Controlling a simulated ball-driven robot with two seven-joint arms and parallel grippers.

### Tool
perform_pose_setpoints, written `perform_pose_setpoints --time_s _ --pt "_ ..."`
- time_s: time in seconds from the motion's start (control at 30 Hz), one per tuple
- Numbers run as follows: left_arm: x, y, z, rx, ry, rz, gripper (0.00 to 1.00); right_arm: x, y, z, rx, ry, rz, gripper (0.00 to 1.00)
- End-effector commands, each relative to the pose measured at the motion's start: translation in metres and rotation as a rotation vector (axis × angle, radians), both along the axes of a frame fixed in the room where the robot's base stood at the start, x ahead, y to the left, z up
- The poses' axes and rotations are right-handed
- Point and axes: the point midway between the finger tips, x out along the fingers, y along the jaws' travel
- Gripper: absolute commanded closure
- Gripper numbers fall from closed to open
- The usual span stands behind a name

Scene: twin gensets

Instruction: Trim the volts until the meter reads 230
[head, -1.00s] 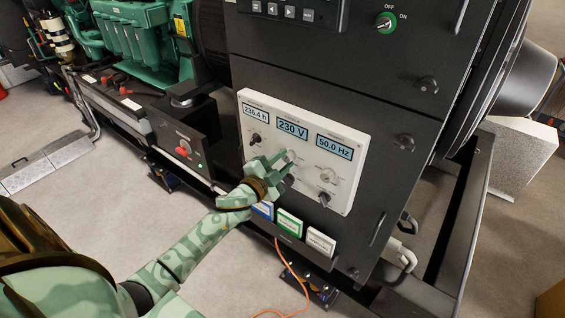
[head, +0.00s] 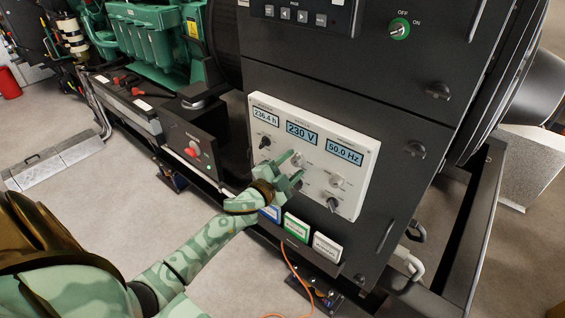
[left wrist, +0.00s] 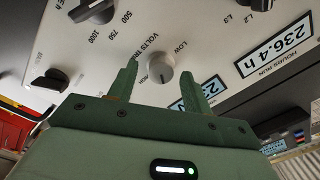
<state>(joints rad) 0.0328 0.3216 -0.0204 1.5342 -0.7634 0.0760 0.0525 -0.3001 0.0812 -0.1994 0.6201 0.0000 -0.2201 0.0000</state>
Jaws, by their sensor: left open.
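The volt meter (head: 302,132) on the white control panel reads 230 V. My left gripper (head: 292,168) is at the panel just below this display, with its arm coming in from the lower left. In the left wrist view, the pale round volts trim knob (left wrist: 160,68) shows between the two green fingers of my left gripper (left wrist: 158,74). The fingers are apart, with a visible gap on each side of the knob. The fingers partly hide the knob's surroundings in the head view. My right gripper is not in view.
An hours display (head: 267,115) and a 50.0 Hz display (head: 345,152) flank the volt meter. Other knobs, including a black one (head: 332,204), sit close by. A red stop button (head: 191,152) is on the box to the left. An orange cable (head: 292,268) hangs below.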

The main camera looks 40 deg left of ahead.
Motion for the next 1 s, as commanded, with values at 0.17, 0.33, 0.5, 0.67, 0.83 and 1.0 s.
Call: perform_pose_setpoints --time_s 0.17,0.33,0.5,0.67,0.83,1.0 --pt "-0.027 0.002 -0.002 0.0 0.004 0.0 0.51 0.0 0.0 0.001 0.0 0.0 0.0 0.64" --pt "-0.074 0.005 -0.003 0.0 0.005 0.0 0.51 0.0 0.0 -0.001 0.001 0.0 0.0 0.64" --pt "-0.118 0.008 -0.004 -0.002 0.005 0.0 0.51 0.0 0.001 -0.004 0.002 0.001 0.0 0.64" --pt "-0.147 0.01 -0.003 0.0 0.003 0.001 0.51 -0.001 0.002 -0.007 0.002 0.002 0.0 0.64" --pt "-0.16 0.011 -0.002 0.001 0.0 0.001 0.51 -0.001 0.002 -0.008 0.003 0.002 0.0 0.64" --pt "-0.161 0.011 -0.002 0.001 0.001 0.0 0.51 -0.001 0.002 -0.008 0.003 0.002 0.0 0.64"
